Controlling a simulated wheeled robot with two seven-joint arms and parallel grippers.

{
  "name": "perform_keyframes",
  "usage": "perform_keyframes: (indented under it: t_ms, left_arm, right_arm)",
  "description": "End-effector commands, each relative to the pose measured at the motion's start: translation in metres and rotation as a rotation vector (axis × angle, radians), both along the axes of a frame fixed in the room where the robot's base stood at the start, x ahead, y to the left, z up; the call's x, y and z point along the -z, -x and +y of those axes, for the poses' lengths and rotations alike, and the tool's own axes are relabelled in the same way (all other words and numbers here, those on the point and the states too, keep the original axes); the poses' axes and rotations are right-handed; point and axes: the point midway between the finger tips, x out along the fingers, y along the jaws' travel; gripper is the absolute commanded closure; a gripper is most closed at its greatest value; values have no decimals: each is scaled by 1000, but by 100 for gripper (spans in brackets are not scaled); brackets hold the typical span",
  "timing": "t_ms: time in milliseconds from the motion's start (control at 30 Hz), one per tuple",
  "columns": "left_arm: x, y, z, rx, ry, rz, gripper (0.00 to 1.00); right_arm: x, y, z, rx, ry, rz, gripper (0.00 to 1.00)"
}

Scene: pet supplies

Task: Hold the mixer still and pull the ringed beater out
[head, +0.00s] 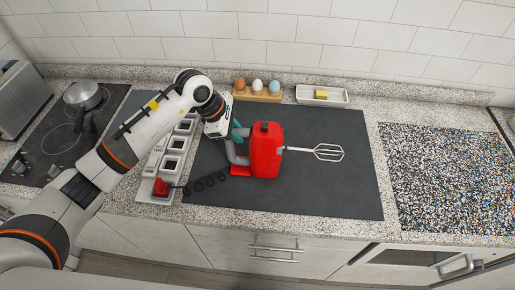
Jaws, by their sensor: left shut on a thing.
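The red mixer (266,152) is on the dark mat, with its grey handle (235,155) toward the left. A pale wire beater (326,152) sticks out from its right side and points right. I see one beater clearly; a ring on it is too small to tell. My left gripper (239,131) comes in from the upper left and is shut on the mixer at its handle side. The teal fingertips partly hide the handle. My right gripper is not in view.
A dark mat (350,195) covers the middle counter, with free room right of the beater. A black coiled cord (205,182) runs left to a red plug (161,187) at a socket strip. An egg holder (259,95) and a white tray (335,100) stand behind.

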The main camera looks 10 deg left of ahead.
Motion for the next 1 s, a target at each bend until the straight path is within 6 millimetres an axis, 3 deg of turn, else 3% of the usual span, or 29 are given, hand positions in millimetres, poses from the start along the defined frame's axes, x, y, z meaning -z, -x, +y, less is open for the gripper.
perform_keyframes:
  t_ms: [1000]
  left_arm:
    - [2,0,0,-1,2,-1,100]
  right_arm:
    - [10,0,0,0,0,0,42]
